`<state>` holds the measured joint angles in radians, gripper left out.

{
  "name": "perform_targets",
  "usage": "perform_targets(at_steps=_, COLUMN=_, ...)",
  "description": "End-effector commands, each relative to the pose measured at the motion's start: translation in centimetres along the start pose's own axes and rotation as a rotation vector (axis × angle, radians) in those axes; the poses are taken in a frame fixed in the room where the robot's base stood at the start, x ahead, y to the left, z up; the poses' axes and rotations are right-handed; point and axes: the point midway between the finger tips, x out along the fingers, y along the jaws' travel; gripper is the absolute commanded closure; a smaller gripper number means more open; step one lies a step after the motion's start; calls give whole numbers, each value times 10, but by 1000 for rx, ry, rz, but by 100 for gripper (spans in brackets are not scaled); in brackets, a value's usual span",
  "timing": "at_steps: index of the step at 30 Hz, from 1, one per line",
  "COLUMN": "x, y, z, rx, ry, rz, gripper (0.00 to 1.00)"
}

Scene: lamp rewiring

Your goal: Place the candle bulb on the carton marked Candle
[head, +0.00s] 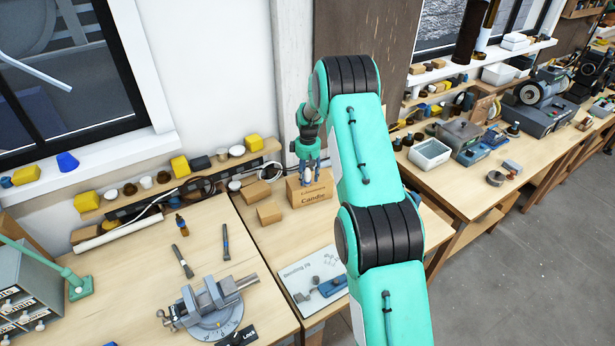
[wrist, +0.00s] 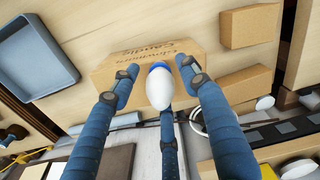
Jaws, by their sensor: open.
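The brown carton marked Candle (head: 312,192) stands on the bench near the wall. Its lettering shows upside down in the wrist view (wrist: 112,72). The candle bulb, white with a blue end (wrist: 159,88), is between my gripper's fingers, over the carton's near edge in the wrist view. It shows as a small pale shape (head: 307,174) in the head view. My gripper (head: 308,168) is open at the top of the carton; its blue fingers (wrist: 160,85) stand apart around the bulb, with gaps at both sides. Whether the bulb rests on the carton's top is hard to tell.
Two smaller plain boxes (head: 257,193) (head: 270,213) stand left of the carton. A shelf (head: 160,190) with small yellow boxes and knobs runs along the wall behind. A vise (head: 212,305) and a bending jig board (head: 312,283) lie nearer. A grey tray (head: 430,152) sits to the right.

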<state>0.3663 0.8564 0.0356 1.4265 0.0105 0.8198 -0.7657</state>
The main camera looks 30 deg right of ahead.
Motion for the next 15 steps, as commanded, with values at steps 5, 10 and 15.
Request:
perform_targets(at_steps=5, x=-7, y=0, z=0, rx=0, ry=1, rz=1, gripper=55)
perform_targets(at_steps=10, x=-25, y=1, z=-1, rx=0, ry=3, rz=2, gripper=55)
perform_targets(at_steps=15, x=-52, y=1, z=-1, rx=0, ry=2, rz=2, gripper=55)
